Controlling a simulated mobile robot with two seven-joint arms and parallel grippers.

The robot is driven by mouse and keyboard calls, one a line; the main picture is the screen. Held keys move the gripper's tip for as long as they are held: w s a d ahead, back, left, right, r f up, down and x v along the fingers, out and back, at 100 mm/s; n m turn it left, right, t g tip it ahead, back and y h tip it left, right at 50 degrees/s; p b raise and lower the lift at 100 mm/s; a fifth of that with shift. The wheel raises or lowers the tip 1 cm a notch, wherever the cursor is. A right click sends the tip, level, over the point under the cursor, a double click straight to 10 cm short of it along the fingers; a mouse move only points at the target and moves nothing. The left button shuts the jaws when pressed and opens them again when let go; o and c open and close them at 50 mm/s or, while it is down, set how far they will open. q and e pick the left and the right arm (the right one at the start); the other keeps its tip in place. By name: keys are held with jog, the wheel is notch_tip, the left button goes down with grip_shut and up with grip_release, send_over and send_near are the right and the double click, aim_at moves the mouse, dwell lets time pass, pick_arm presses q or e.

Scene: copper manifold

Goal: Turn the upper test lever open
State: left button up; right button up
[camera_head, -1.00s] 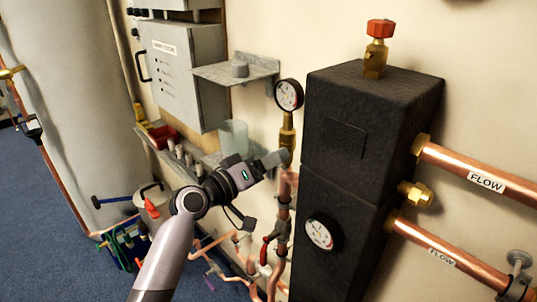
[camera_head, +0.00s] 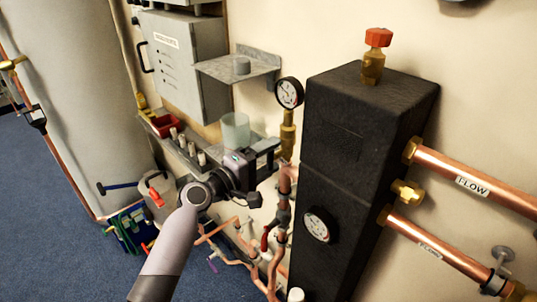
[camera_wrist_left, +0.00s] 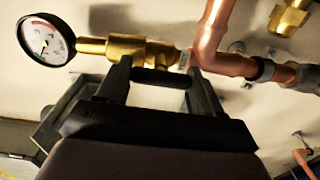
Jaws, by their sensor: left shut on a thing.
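My left gripper (camera_head: 272,158) is at the brass valve (camera_head: 287,132) under the pressure gauge (camera_head: 289,93), left of the black insulated block. In the left wrist view, the gripper's fingers (camera_wrist_left: 162,85) stand on either side of a dark lever (camera_wrist_left: 165,78) just below the brass valve body (camera_wrist_left: 128,48), and are shut on it. The lever lies along the valve body in that view. The gauge (camera_wrist_left: 46,39) is at upper left there. In the head view the gripper hides the lever. My right gripper is not in view.
The black insulated block (camera_head: 350,165) stands right of the gripper. Copper pipes (camera_head: 285,185) run below, with a red lever (camera_head: 266,238) lower down. A small wall shelf (camera_head: 240,68) and a clear cup (camera_head: 235,130) are close behind and left.

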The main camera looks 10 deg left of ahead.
pick_arm(q)
jog(key=shift+n, duration=0.4)
jog(key=o, duration=1)
jog(key=shift+c, duration=0.2)
jog(key=shift+s+a, duration=0.1)
jog(key=v, duration=0.7)
jog(key=shift+b, duration=0.4)
jog(key=s+a+f+m+g+y, duration=0.1)
jog(key=s+f+m+g+y, duration=0.1)
jog(key=s+f+m+y, duration=0.2)
jog(key=s+a+f+m+g+y, duration=0.2)
jog(key=s+f+m, duration=0.8)
jog(key=s+f, duration=0.9)
notch_tip(320, 180, down, 3)
jog(key=shift+s+r+y, duration=0.2)
jog(key=shift+s+y, duration=0.15)
jog(key=shift+y, duration=0.55)
